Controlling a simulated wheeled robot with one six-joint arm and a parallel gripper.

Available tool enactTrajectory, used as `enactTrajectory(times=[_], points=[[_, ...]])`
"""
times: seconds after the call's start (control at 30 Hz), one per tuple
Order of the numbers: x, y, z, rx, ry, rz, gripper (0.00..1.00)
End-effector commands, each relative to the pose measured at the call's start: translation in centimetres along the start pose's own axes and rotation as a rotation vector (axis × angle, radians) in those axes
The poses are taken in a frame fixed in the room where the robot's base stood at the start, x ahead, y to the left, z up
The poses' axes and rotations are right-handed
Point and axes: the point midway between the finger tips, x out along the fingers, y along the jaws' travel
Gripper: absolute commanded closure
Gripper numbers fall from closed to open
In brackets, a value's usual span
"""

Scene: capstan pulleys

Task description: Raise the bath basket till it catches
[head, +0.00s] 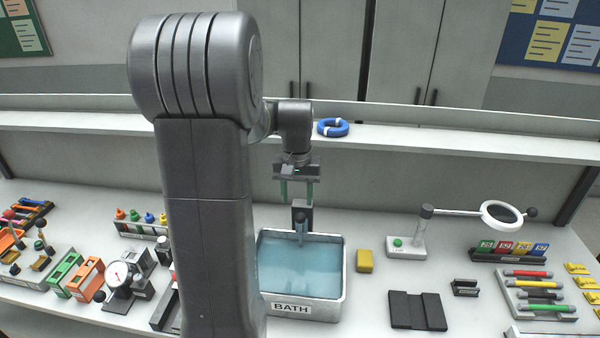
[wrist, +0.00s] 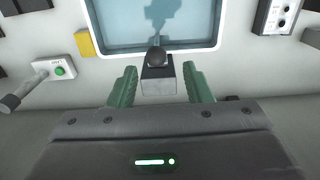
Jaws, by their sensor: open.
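The bath (head: 265,296) is a white-rimmed tub of blue liquid with a BATH label on its front. It also shows at the top of the wrist view (wrist: 216,46). I cannot make out a basket in the liquid. A grey block with a dark round knob (wrist: 157,60) stands at the bath's back edge; in the head view it is a dark block with a grey rod (head: 301,222). My gripper (head: 297,199) is open above this block, green fingers pointing down. In the wrist view the fingers (wrist: 159,78) are on either side of the block, with gaps; contact is not clear.
A yellow block (head: 365,261) and a base with a green button (head: 399,243) are right of the bath. A magnifier (head: 502,214) reaches over the right side. A dial gauge (head: 119,275) stands left. A blue ring (head: 333,127) lies on the shelf behind.

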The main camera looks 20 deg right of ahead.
Motion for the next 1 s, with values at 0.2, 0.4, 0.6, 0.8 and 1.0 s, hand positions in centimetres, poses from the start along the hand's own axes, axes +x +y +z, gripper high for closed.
enactTrajectory(times=[0.2, 0.4, 0.6, 0.8, 1.0], points=[[0.9, 0.8, -0.8, 0.02, -0.009, 0.002, 0.55], [3.8, 0.7, -0.7, 0.019, -0.012, 0.002, 0.55], [7.5, 0.7, -0.7, 0.018, -0.008, 0.002, 0.55], [9.3, 0.7, -0.7, 0.018, -0.007, 0.002, 0.55], [9.7, 0.7, -0.7, 0.018, -0.007, 0.001, 0.55]])
